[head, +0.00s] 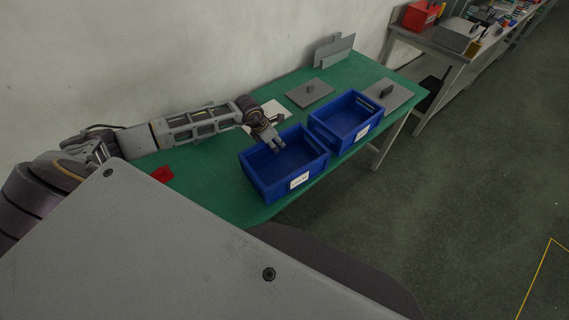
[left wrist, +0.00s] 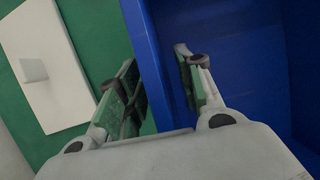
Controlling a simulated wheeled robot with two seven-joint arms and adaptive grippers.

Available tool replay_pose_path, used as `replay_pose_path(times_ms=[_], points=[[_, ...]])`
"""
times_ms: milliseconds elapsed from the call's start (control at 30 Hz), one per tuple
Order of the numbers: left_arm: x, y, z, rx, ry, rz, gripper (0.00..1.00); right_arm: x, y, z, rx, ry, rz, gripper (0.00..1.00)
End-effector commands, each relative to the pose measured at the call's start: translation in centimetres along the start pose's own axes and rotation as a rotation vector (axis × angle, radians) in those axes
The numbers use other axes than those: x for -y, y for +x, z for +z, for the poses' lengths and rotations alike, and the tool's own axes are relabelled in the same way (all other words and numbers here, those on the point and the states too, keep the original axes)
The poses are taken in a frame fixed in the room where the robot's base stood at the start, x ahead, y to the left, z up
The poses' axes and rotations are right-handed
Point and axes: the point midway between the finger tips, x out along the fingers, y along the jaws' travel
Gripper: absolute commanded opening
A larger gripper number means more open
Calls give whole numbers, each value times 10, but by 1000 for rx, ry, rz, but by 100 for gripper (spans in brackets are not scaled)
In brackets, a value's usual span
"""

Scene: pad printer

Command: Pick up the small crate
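Two blue crates stand side by side on the green table, each with a white label on its front; the nearer crate (head: 262,182) is on the left and the other crate (head: 319,130) is to its right and farther back. I cannot tell for sure which one is called small. My left gripper (head: 277,147) is at the back left rim of the nearer crate. In the left wrist view my left gripper (left wrist: 160,82) is open, with one finger outside and one inside the crate's blue wall (left wrist: 143,40). Contact with the wall is not clear. My right gripper is out of view.
The green table (head: 215,185) runs along a pale wall. Grey plates with knobs (head: 311,94) (head: 398,97) lie behind and right of the crates. A white plate (left wrist: 55,65) lies close beside the gripper. A red object (head: 162,174) lies at the table's left.

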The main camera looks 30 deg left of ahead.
Motion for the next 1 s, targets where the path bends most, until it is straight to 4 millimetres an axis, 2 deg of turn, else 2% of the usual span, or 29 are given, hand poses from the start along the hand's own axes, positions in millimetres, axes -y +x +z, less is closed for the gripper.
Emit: replay_pose_path(times_ms=[500, 800, 1000], points=[[0, 2, 0, 0, 1, 1, 37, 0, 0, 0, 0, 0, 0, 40], [0, 2, 0, 0, 1, 1, 0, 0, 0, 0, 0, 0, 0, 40], [0, 1, 1, 1, 1, 1, 0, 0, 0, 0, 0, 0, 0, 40]])
